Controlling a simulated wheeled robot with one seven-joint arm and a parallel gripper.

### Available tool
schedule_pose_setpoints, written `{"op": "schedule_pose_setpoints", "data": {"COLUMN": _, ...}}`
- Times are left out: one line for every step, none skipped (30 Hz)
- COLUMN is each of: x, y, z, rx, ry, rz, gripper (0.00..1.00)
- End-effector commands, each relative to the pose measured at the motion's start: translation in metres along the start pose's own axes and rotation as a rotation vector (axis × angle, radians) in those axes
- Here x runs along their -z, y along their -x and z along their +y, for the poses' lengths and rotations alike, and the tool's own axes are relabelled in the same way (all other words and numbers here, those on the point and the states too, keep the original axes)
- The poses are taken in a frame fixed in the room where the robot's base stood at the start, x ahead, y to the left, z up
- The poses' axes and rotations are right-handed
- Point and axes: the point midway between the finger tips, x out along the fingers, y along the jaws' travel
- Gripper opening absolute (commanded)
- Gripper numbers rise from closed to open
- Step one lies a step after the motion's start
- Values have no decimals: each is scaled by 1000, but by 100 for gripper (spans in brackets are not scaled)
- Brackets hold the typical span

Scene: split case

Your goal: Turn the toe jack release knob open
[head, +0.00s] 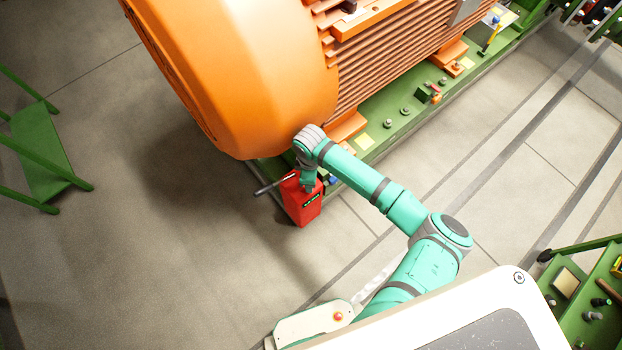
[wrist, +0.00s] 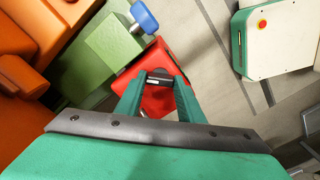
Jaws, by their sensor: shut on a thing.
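The red toe jack (head: 302,205) stands on the floor beside the green base frame, under the edge of the big orange motor. It also shows in the wrist view (wrist: 155,55), just beyond the fingers. My gripper (wrist: 157,82) is at the jack, its two teal fingers shut on a small dark knob (wrist: 158,76) with a pale mark, which looks like the release knob. The knob's lower part is hidden, and its turn angle cannot be told. In the head view my wrist covers the jack's top and the knob.
A dark lever (head: 268,187) sticks out left from the jack. A blue knob (wrist: 144,16) sits close by on the green frame (wrist: 110,42). A green step (head: 42,150) stands far left; floor between is clear.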

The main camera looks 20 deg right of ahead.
Motion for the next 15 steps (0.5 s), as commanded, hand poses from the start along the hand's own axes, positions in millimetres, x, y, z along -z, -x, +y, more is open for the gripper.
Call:
{"op": "schedule_pose_setpoints", "data": {"x": -2, "y": 0, "z": 3, "rx": -6, "ry": -39, "rz": -2, "gripper": 12}}
{"op": "schedule_pose_setpoints", "data": {"x": -2, "y": 0, "z": 3, "rx": -7, "ry": -61, "rz": -2, "gripper": 12}}
{"op": "schedule_pose_setpoints", "data": {"x": -2, "y": 0, "z": 3, "rx": -7, "ry": -86, "rz": -2, "gripper": 12}}
{"op": "schedule_pose_setpoints", "data": {"x": -2, "y": 1, "z": 4, "rx": -8, "ry": -106, "rz": -2, "gripper": 12}}
{"op": "schedule_pose_setpoints", "data": {"x": -2, "y": 1, "z": 4, "rx": -8, "ry": -123, "rz": -2, "gripper": 12}}
{"op": "schedule_pose_setpoints", "data": {"x": -3, "y": 1, "z": 4, "rx": -9, "ry": -146, "rz": -2, "gripper": 12}}
{"op": "schedule_pose_setpoints", "data": {"x": -3, "y": 1, "z": 4, "rx": -9, "ry": -161, "rz": -1, "gripper": 12}}
{"op": "schedule_pose_setpoints", "data": {"x": -3, "y": 1, "z": 4, "rx": -8, "ry": -176, "rz": -1, "gripper": 12}}
{"op": "schedule_pose_setpoints", "data": {"x": -3, "y": 1, "z": 4, "rx": -8, "ry": -192, "rz": -1, "gripper": 12}}
{"op": "schedule_pose_setpoints", "data": {"x": -4, "y": 1, "z": 4, "rx": -8, "ry": -204, "rz": -1, "gripper": 12}}
{"op": "schedule_pose_setpoints", "data": {"x": -4, "y": 1, "z": 4, "rx": -8, "ry": -216, "rz": -1, "gripper": 12}}
{"op": "schedule_pose_setpoints", "data": {"x": -4, "y": 1, "z": 4, "rx": -7, "ry": -227, "rz": -1, "gripper": 12}}
{"op": "schedule_pose_setpoints", "data": {"x": -5, "y": 1, "z": 4, "rx": -7, "ry": -235, "rz": -1, "gripper": 12}}
{"op": "schedule_pose_setpoints", "data": {"x": -5, "y": 1, "z": 4, "rx": -7, "ry": -243, "rz": -1, "gripper": 12}}
{"op": "schedule_pose_setpoints", "data": {"x": -5, "y": 1, "z": 4, "rx": -7, "ry": -251, "rz": -2, "gripper": 12}}
